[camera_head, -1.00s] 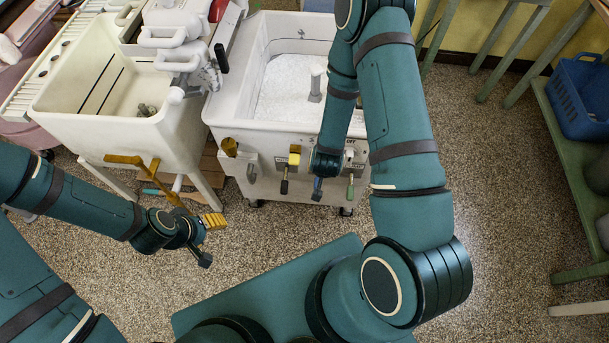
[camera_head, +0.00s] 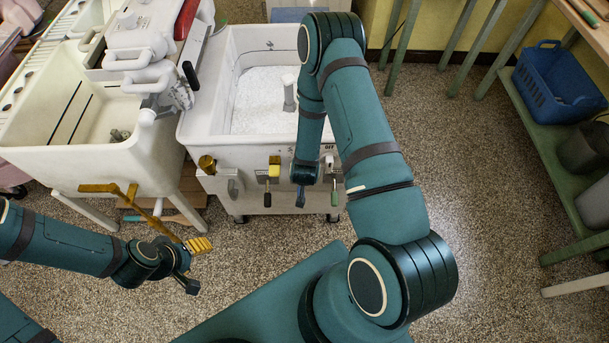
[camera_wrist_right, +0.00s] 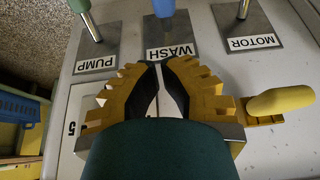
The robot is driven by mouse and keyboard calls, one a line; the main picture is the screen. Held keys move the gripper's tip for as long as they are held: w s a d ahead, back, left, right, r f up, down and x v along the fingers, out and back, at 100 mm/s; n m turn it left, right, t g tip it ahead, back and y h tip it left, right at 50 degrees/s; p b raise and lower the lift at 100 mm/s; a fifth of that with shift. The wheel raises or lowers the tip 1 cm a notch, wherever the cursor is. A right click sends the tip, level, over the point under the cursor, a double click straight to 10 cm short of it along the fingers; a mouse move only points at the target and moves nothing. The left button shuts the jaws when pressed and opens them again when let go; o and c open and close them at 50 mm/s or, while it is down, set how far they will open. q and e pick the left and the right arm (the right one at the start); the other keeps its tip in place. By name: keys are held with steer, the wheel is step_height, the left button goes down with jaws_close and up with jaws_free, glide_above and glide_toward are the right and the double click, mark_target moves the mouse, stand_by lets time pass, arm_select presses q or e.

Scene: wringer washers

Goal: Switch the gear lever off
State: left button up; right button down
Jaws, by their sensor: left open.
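The white washer (camera_head: 235,150) has a row of short levers on its front. In the head view they are a black-handled lever (camera_head: 267,197), a blue-handled lever (camera_head: 300,197) and a green-handled lever (camera_head: 334,196). The right wrist view shows the green handle (camera_wrist_right: 79,5) at the PUMP label and the blue handle (camera_wrist_right: 163,7) at WASH; a third lever is at MOTOR. No label reads gear. My right gripper (camera_wrist_right: 159,65) is shut and empty close to the panel, its tips beside the WASH label, apart from the blue handle. My left gripper (camera_head: 155,217) is open and empty, in front of the tub.
A cream tub (camera_head: 120,160) with a wringer (camera_head: 140,50) stands left of the washer. A green bench (camera_head: 550,150) with a blue basket (camera_head: 558,85) is at the right. The speckled floor (camera_head: 470,180) is clear between. My right arm hides part of the washer's front.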

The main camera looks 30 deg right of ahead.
step_height(320, 180, down, 4)
steer(key=shift+f+b, duration=0.2)
steer(key=shift+b, duration=0.15)
steer(key=shift+s+a+f, duration=0.1)
steer(key=shift+s+f, duration=0.05)
steer(key=shift+f, duration=0.55)
steer(key=shift+s+a+f+b, duration=0.2)
steer(key=shift+s+f+b, duration=0.15)
steer(key=shift+f+b, duration=0.15)
steer(key=shift+s+a+f+b, duration=0.2)
steer(key=shift+s+f+b, duration=0.05)
steer(key=shift+f+b, duration=0.2)
steer(key=shift+s+a+f+b, duration=0.15)
steer(key=shift+s+f+b, duration=0.1)
steer(key=shift+f+b, duration=0.4)
steer(key=shift+s+a+f+b, duration=0.1)
steer(key=shift+s+f+b, duration=0.1)
steer(key=shift+f+b, duration=0.4)
steer(key=shift+s+f+b, duration=0.1)
steer(key=shift+f+b, duration=0.4)
steer(key=shift+f, duration=0.15)
